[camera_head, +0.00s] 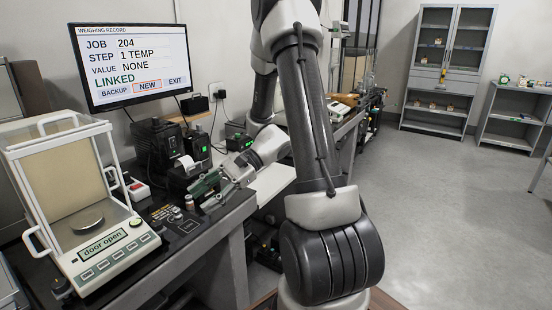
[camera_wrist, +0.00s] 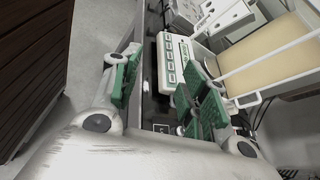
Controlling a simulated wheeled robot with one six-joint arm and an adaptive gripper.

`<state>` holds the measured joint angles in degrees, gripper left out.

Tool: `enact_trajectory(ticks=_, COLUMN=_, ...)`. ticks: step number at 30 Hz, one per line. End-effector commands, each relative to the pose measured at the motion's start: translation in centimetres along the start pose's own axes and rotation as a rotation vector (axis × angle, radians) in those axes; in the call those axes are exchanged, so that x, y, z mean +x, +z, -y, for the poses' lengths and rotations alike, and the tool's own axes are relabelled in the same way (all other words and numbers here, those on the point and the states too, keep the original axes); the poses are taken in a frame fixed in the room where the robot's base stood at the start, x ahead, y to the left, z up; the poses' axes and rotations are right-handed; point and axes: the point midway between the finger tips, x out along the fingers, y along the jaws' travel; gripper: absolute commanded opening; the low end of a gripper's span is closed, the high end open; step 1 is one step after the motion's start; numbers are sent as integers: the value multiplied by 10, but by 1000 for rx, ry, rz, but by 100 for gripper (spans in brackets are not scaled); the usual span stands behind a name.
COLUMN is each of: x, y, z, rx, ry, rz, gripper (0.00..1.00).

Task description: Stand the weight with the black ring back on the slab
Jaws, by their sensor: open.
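My gripper (camera_head: 207,193) has green finger pads and reaches in over the front edge of the bench, to the right of the balance. In the wrist view my gripper (camera_wrist: 160,95) has its fingers spread apart, with nothing seen held between them. A small metal weight (camera_head: 190,203) stands upright just left of the fingertips in the head view. A dark slab (camera_head: 160,228) with pale printing lies on the bench between the balance and my gripper. The black ring is too small to make out. The fingers hide part of the bench around them.
A balance (camera_head: 108,245) with a clear shield stands at the left; its display reads "door open" and its pan (camera_head: 86,220) looks empty. A monitor (camera_head: 128,62) shows step 1 and value NONE. Black devices and a printer (camera_head: 187,165) stand behind. Floor (camera_head: 450,200) at the right is clear.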

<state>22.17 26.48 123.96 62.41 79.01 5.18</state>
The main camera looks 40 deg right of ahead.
Motion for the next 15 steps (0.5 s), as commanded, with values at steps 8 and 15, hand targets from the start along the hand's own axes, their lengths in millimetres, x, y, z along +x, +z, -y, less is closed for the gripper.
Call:
enact_trajectory(ticks=8, x=-43, y=78, z=-68, rx=-489, ry=410, rz=-321, gripper=44)
enact_trajectory(ticks=15, x=-104, y=112, z=-104, rx=-922, ry=680, rz=-645, gripper=44)
